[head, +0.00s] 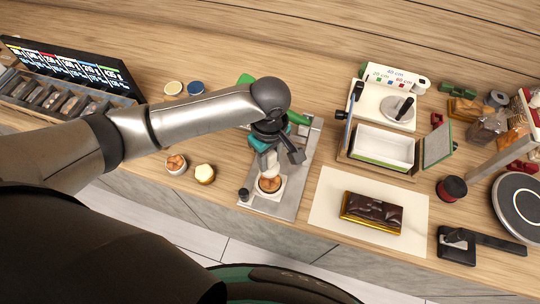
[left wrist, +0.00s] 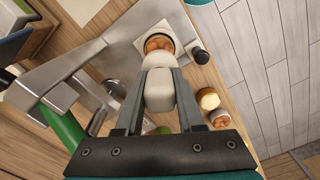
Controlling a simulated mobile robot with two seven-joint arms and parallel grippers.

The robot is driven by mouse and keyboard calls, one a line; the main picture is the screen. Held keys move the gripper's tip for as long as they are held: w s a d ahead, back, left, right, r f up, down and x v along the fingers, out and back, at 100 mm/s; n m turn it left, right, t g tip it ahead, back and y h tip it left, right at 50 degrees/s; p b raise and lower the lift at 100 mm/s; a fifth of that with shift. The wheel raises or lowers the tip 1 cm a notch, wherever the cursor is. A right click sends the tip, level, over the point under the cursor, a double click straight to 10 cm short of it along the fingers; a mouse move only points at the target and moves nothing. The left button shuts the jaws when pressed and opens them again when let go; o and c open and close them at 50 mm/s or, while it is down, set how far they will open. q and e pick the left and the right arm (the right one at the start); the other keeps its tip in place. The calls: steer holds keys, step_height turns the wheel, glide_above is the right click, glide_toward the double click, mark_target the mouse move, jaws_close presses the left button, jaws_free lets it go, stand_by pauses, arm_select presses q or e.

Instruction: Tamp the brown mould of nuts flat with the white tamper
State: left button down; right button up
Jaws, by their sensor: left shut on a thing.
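My left gripper (head: 277,160) is shut on the white tamper (left wrist: 158,90), gripping its handle between both fingers. The brown mould of nuts (head: 269,184) sits on a white square on the grey metal plate; its round brown top also shows in the left wrist view (left wrist: 158,42). The tamper's round head is close by the mould and covers its near part in the wrist view. I cannot tell whether the head touches the nuts. My right gripper is in neither view.
Two small cups, one of nuts (head: 176,164) and one pale yellow (head: 204,174), stand left of the plate (head: 291,197). A black knob (head: 243,194) is at its front corner. A dark wrapped bar (head: 371,213) lies on paper to the right. An open box (head: 383,147) stands behind it.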

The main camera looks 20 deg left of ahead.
arm_select(q)
steer(key=shift+r+p, duration=0.1)
steer(key=shift+p, duration=0.4)
step_height(320, 180, down, 3)
steer(key=shift+r+b, duration=0.15)
steer(key=shift+b, duration=0.3)
steer(key=shift+d+f, duration=0.1)
steer(key=shift+f, duration=0.65)
steer(key=shift+f, duration=0.1)
steer(key=shift+f, duration=0.6)
steer(key=shift+f+b, duration=0.55)
steer(key=shift+f, duration=0.35)
